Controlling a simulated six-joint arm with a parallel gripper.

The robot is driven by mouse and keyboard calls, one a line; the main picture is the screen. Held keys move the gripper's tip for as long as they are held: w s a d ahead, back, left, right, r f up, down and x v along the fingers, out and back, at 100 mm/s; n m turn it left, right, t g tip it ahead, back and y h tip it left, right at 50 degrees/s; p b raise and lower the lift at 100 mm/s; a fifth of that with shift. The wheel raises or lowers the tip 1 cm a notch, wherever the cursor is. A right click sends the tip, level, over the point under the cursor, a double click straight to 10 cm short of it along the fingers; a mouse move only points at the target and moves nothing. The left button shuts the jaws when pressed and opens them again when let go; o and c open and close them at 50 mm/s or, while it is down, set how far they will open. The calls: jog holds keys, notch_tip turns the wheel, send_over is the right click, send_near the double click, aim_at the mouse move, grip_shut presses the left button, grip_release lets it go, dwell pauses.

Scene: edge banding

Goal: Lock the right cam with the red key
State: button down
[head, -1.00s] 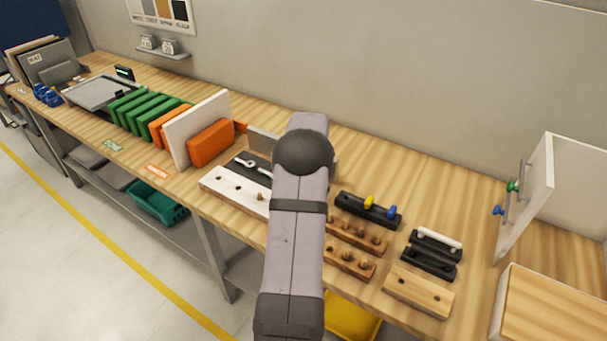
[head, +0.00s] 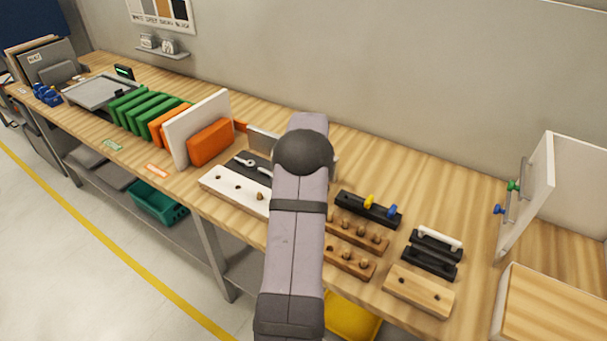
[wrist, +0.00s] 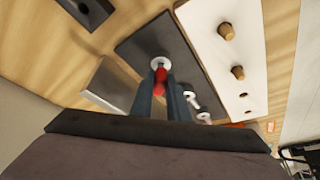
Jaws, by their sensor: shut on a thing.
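In the wrist view my gripper (wrist: 161,88) is shut on the red key (wrist: 160,79), which shows between its two fingers. The key's tip is at a round silver-white cam fitting (wrist: 160,62) on a dark plate (wrist: 185,55). I cannot tell whether the key is seated in it or just above it. Other silver pieces (wrist: 190,98) lie on the same plate, to the right of the fingers. In the head view the plate shows beside my arm with silver pieces (head: 246,161) on it; my arm hides the gripper and key there.
A white panel (wrist: 222,60) with holes and wooden dowels lies beside the plate; it also shows in the head view (head: 228,189). A grey block (wrist: 107,85) stands left of the fingers. Orange and white boards (head: 211,142) stand behind. Dowel racks (head: 347,262) are right of my arm.

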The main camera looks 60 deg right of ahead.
jog(key=shift+f+b, duration=0.55)
jog(key=shift+f, duration=0.2)
dwell(0.8)
jog(key=shift+w+a+r+m+g+h+p, duration=0.1)
jog(key=shift+m+g+h+p, duration=0.1)
jog(key=shift+m+p, duration=0.35)
jog(key=shift+w+m+g+h+p, duration=0.1)
jog(key=shift+m+g+p, duration=0.1)
jog(key=shift+m+p, duration=0.35)
jog(key=shift+m, duration=0.6)
jog(key=shift+w+m+g, duration=0.1)
jog(key=shift+m+g, duration=0.3)
jog(key=shift+m, duration=0.3)
jog(key=shift+a, duration=0.1)
jog(key=shift+w+m+g+h+b, duration=0.2)
jog(key=shift+m+g+b, duration=0.25)
jog(key=shift+m+b, duration=0.55)
jog(key=shift+w+m+g+h+b, duration=0.15)
jog(key=shift+m+g+b, duration=0.35)
jog(key=shift+m, duration=0.8)
jog(key=shift+s+r, duration=0.1)
jog(key=shift+r, duration=0.1)
jog(key=shift+r+p, duration=1.8)
jog(key=shift+r, duration=0.9)
